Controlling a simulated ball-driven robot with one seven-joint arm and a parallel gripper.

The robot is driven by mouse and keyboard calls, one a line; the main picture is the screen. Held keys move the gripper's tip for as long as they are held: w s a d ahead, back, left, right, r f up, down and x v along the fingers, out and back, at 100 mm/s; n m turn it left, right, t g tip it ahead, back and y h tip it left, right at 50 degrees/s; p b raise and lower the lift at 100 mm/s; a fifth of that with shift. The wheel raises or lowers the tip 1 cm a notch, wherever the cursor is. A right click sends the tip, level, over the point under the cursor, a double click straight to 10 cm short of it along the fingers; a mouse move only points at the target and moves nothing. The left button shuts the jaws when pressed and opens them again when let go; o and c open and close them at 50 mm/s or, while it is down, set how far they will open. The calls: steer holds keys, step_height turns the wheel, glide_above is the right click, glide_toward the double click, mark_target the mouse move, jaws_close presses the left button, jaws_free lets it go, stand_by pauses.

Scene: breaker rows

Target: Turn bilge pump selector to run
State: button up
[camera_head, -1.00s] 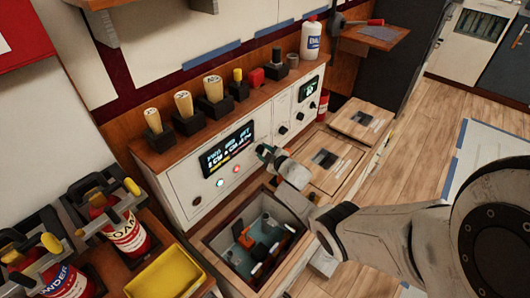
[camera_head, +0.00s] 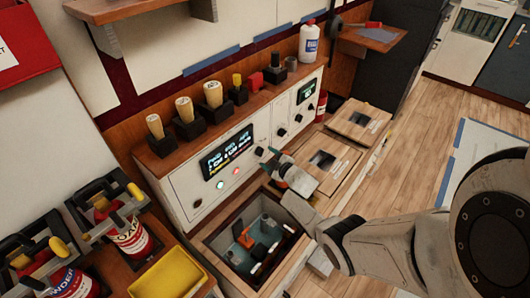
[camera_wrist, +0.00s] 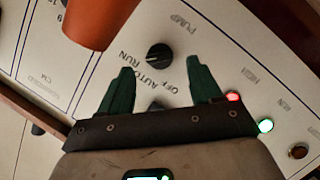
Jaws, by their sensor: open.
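The selector knob (camera_wrist: 159,57) is a round black knob on the white panel in the wrist view. OFF, AUTO and RUN are lettered beside it, and PUMP on its other side. A dark shape between the fingers is partly hidden by the gripper. In the head view, my gripper (camera_head: 268,157) is close in front of the white panel (camera_head: 185,185), near a black knob (camera_head: 260,151).
An orange cylindrical thing (camera_wrist: 100,20) is near upper left. Below my gripper is an open bin (camera_head: 215,243) holding parts. Lidded hatches (camera_head: 335,185) lie to the right.

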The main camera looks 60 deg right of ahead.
steer(key=p+v, duration=0.3)
steer(key=v, duration=0.4)
steer(key=shift+p, duration=0.35)
steer(key=a+r+m+g+y, duration=0.25)
steer(key=a+m+g, duration=0.3)
steer(key=a, duration=1.45)
steer(key=s+a+r+n+g+y, duration=0.1)
steer(key=s+a+r+g+y, duration=0.1)
steer(key=s+a, duration=0.5)
steer(key=s+a+r+g+y, duration=0.2)
steer(key=s+a+r+g, duration=0.2)
steer(key=s+a+r, duration=0.2)
steer(key=s+a, duration=0.1)
steer(key=s, duration=0.1)
steer(key=shift+s+a+r+n+y, duration=0.25)
steer(key=shift+s+a+n+y, duration=0.1)
steer(key=shift+s+a, duration=0.05)
